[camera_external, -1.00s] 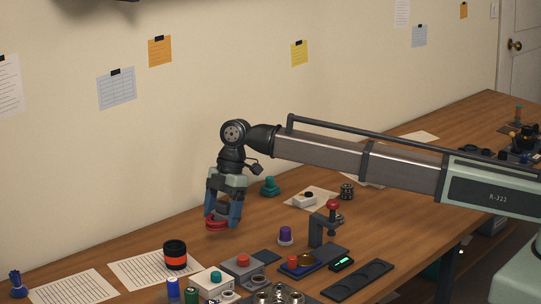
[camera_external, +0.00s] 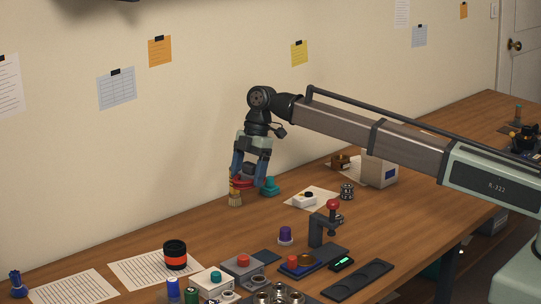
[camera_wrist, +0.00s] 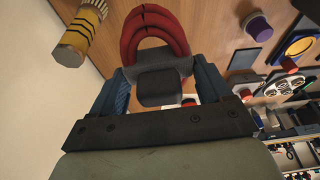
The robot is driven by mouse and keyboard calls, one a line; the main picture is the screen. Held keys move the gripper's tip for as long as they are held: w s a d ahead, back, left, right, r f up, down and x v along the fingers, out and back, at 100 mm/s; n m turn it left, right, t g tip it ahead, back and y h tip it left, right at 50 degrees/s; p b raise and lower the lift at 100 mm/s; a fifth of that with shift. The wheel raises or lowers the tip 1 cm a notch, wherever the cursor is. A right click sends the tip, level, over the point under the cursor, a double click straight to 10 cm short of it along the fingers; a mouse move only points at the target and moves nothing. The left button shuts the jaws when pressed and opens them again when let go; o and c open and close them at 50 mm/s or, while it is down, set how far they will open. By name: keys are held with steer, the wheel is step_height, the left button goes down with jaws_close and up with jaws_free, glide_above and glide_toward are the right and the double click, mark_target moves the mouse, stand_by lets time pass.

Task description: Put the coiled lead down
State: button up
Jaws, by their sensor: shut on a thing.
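The coiled lead (camera_external: 241,183) is a bundle of red loops, held between the blue fingers of my gripper (camera_external: 252,181). In the wrist view the red loops (camera_wrist: 152,22) arch beyond a dark grey block, between the fingers of my gripper (camera_wrist: 160,85). In the external view the lead overlaps a yellow-and-black striped post (camera_external: 235,198) and is close to a teal knobbed piece (camera_external: 269,186). I cannot tell whether it touches either, or how far it is above the table. The striped post also shows at upper left in the wrist view (camera_wrist: 80,38).
The wooden table (camera_external: 200,225) has bare room in front of my gripper. A purple-topped piece (camera_external: 285,236), a stand with a red knob (camera_external: 320,230) and a black-and-red cylinder (camera_external: 175,255) stand nearer. A small white box (camera_external: 304,200) is to the right. The wall is behind.

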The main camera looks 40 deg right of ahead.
steer(key=w+d, duration=0.4)
steer(key=d, duration=1.2)
glide_above(306, 182)
steer(key=shift+s+d+f+m, duration=0.15)
steer(key=shift+d+f+m, duration=0.15)
steer(key=shift+d, duration=0.25)
steer(key=shift+f, duration=4.55)
steer(key=shift+f, duration=0.15)
steer(key=o, duration=1.1)
steer(key=shift+c, duration=0.2)
steer(key=v, duration=1.2)
